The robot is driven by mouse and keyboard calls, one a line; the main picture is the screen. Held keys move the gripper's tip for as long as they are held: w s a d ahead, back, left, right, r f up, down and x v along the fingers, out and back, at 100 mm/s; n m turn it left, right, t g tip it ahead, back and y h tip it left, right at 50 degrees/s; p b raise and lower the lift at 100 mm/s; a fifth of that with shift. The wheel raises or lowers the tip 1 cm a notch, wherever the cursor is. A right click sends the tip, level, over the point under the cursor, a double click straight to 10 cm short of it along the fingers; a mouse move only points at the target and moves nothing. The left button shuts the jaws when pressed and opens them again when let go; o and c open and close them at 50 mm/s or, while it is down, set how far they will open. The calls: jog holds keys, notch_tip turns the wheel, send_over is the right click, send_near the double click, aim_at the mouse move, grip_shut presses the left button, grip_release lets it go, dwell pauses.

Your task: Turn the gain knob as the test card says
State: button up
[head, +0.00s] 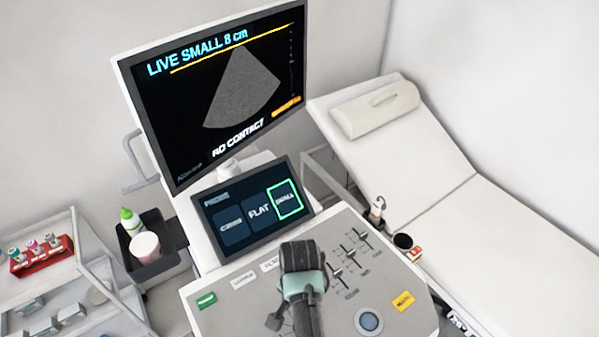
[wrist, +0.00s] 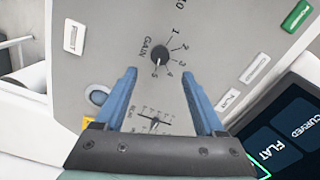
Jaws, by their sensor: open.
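The gain knob (wrist: 160,55) is a small dark round knob on the light grey console panel (wrist: 110,25), beside the printed word GAIN and a scale of numbers. Its pale mark appears to point toward the 5, though it is small. My gripper (wrist: 159,75) is open, with its two blue fingers apart; the knob shows in line with the gap, just beyond the fingertips, and I cannot tell the height between them. In the head view my arm's end (head: 300,258) hides the knob and the fingers. I cannot make out a test card.
The monitor (head: 215,85) reads LIVE SMALL 8 cm and NO CONTACT. The touch screen (head: 250,207) has its right tile outlined in green. Sliders (head: 350,256) and a round blue button (head: 369,321) are nearby on the panel. A couch (head: 440,180) stands at right, a shelf cart (head: 75,270) at left.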

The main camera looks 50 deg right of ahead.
jog(key=shift+r, duration=2.35)
